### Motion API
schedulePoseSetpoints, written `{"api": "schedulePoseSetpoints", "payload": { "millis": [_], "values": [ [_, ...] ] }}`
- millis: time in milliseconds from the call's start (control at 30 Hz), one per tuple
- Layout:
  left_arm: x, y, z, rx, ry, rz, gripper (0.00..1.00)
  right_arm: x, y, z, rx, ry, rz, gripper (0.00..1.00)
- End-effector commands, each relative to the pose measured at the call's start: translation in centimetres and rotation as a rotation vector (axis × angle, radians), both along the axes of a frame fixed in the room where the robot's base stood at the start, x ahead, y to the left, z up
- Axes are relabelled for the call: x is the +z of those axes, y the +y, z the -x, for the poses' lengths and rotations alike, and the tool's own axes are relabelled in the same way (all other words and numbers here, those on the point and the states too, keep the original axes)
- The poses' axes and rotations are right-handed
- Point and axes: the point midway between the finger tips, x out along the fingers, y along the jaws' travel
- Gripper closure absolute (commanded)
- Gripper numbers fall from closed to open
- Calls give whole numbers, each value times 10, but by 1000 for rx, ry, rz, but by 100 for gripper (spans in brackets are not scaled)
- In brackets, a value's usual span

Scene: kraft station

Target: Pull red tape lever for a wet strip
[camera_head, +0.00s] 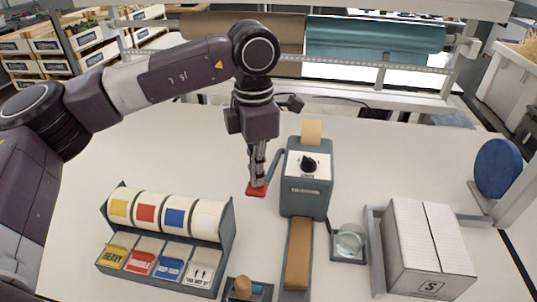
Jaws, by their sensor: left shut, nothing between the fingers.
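The grey tape dispenser (306,201) stands at the middle of the white table, with a black knob on its top face. A lever arm comes off its left side and ends in a flat red lever plate (256,190). My left gripper (258,180) points down with its fingers shut and empty, its tips at the red plate; I cannot tell whether they touch it. Brown tape (299,252) lies along the chute at the dispenser's front, and more brown paper stands up at its back. My right gripper is not in view.
A label rack (228,232) with several rolls stands at left front. A small tray with a brown-topped object (243,287) sits at the front edge. A glass dish (349,242) and a white carton (429,245) are at right. Paper rolls (375,40) hang behind.

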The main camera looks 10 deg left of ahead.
Motion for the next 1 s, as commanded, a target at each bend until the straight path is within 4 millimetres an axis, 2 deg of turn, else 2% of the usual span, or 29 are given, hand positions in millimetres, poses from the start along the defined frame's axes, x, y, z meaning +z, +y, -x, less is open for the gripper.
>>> {"api": "schedulePoseSetpoints", "payload": {
  "millis": [33,700,1000],
  "values": [
    [8,0,0,0,1,-1,100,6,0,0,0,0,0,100],
    [76,0,0,-1,1,1,100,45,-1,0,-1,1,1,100],
    [86,0,0,0,1,0,100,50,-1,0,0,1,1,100]
  ]
}}
